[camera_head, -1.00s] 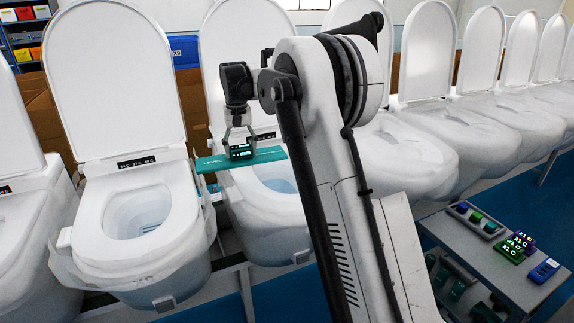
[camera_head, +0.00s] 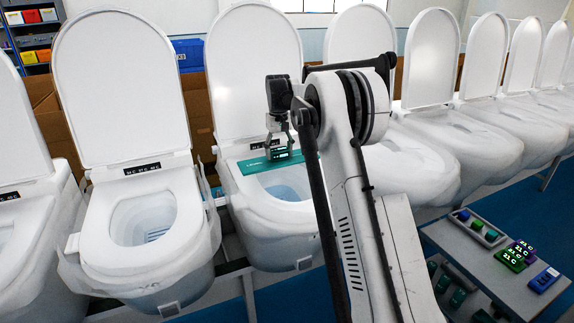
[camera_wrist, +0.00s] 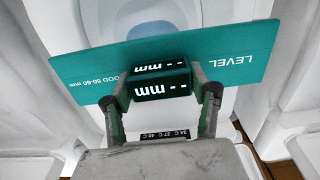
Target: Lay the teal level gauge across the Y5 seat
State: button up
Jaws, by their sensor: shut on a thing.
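The teal level gauge (camera_head: 256,165) is a flat strip with a small block and display on it. My gripper (camera_head: 278,147) is shut on that block. In the wrist view, the fingers of my gripper (camera_wrist: 162,92) straddle the block, and the gauge (camera_wrist: 235,62) reads "LEVEL" and "mm". The gauge lies crosswise over the rear part of a white toilet seat (camera_head: 246,203), with the open bowl in front of it. I cannot tell whether it touches the seat or hovers just above. No Y5 marking is readable; my arm hides part of this toilet.
Another open toilet (camera_head: 103,225) stands to the left, and a row of toilets (camera_head: 480,135) continues to the right. Raised lids stand behind. A grey side table (camera_head: 480,262) at the lower right bears several small coloured devices. Blue floor lies between.

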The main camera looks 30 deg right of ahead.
aim_at(287, 159)
jog(key=shift+s+d+f, duration=0.35)
jog(key=shift+d+f, duration=0.1)
jog(key=shift+d, duration=0.2)
jog(key=shift+s+d+f, duration=0.3)
jog(key=shift+d+f, duration=0.1)
jog(key=shift+d, duration=0.2)
jog(key=shift+f+p, duration=0.5)
jog(key=shift+f, duration=1.55)
jog(key=shift+f, duration=0.1)
jog(key=o, duration=1.6)
